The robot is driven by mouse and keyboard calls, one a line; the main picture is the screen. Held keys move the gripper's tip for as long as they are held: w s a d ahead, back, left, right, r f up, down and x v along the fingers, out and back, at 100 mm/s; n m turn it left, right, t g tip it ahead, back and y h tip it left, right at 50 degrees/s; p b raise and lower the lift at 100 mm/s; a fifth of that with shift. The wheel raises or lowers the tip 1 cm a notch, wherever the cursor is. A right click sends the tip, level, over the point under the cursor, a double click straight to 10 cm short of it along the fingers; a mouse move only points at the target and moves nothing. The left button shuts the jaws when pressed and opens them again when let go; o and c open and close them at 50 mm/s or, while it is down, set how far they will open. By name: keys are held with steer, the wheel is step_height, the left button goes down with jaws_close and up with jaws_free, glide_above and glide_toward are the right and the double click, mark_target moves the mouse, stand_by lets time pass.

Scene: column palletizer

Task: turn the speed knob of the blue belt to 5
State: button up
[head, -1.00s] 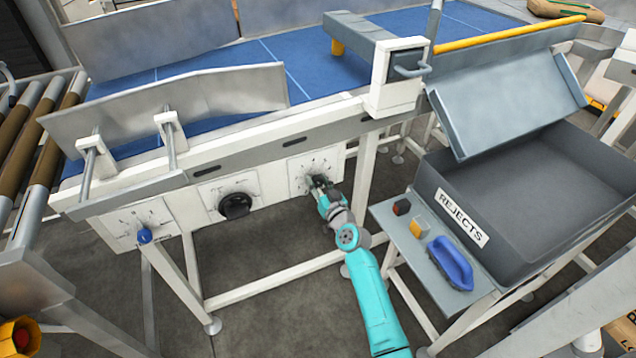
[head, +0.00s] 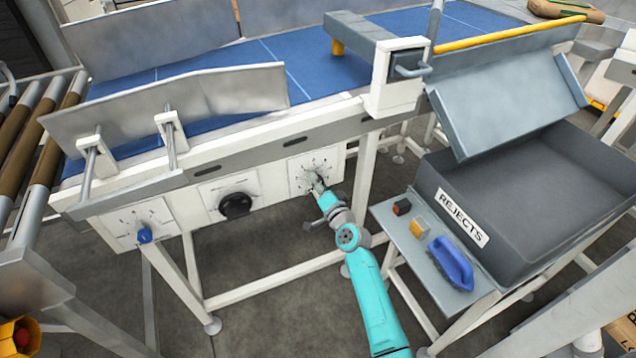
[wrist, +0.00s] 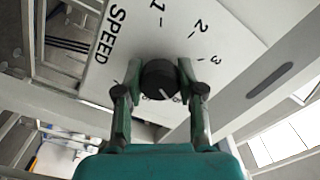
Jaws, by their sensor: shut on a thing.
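The speed knob (wrist: 158,76) is a round black knob on a white dial plate (wrist: 185,30) in the wrist view. The plate reads SPEED, with 1, 2 and 3 in view; other marks are hidden behind the knob and fingers. A white line shows at the knob's lower edge. My gripper (wrist: 160,84) is shut on the knob, one finger on each side. In the head view, my gripper (head: 318,182) is at the right-hand dial plate (head: 306,164) on the front of the blue belt (head: 310,65), largely covering the knob.
A larger black knob (head: 235,205) and a small blue knob (head: 144,235) sit on plates to the left. The grey REJECTS bin (head: 445,195) stands to the right. A shelf before it carries a blue handled object (head: 450,262) and red and yellow buttons. White frame legs stand below the belt.

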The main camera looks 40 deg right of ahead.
steer(key=shift+m, duration=1.1)
steer(key=o, duration=1.2)
steer(key=shift+c, duration=0.2)
steer(key=v, duration=1.2)
